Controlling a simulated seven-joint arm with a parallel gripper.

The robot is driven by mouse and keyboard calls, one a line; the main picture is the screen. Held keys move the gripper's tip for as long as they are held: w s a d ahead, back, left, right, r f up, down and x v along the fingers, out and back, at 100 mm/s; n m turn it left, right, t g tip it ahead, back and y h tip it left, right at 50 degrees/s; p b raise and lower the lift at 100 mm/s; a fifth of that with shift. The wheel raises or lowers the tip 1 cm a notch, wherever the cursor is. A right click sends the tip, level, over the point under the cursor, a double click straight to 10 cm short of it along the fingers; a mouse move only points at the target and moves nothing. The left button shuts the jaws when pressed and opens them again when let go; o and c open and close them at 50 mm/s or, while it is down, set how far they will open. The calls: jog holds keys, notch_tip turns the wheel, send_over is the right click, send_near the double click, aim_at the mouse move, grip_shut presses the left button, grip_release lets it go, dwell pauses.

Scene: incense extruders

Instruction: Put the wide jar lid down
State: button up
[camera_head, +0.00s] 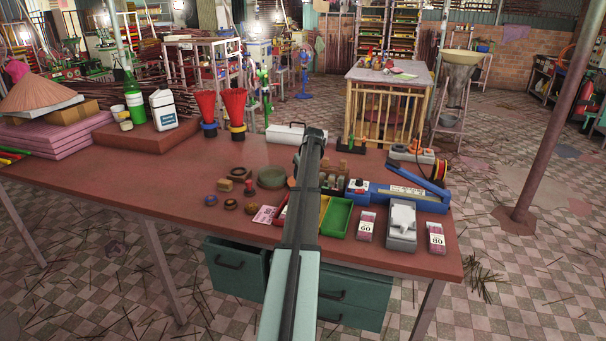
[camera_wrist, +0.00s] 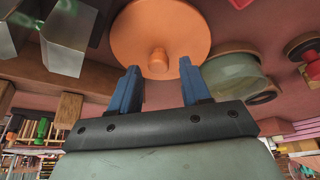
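The wide jar lid (camera_wrist: 130,30) is an orange disc with a small round knob (camera_wrist: 158,62), seen in the wrist view, where the scene appears upside down. The knob faces my gripper (camera_wrist: 159,80). My gripper's two blue fingers are apart, with a visible gap on each side of the knob. They do not appear to grip it. What lies directly under the lid is hidden, so I cannot tell what it rests on. In the head view my arm covers the lid and the fingertips.
A round green vessel (camera_wrist: 232,78) stands close beside the lid; it also shows in the head view (camera_head: 272,178). Wooden blocks (camera_wrist: 70,108) are on the other side. A green tray (camera_head: 337,217) and blue device (camera_head: 395,196) sit right of my arm. The table's left front (camera_head: 130,190) is clear.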

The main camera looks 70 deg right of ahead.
jog(key=shift+r, duration=0.55)
jog(key=v, duration=1.2)
jog(key=shift+f, duration=0.1)
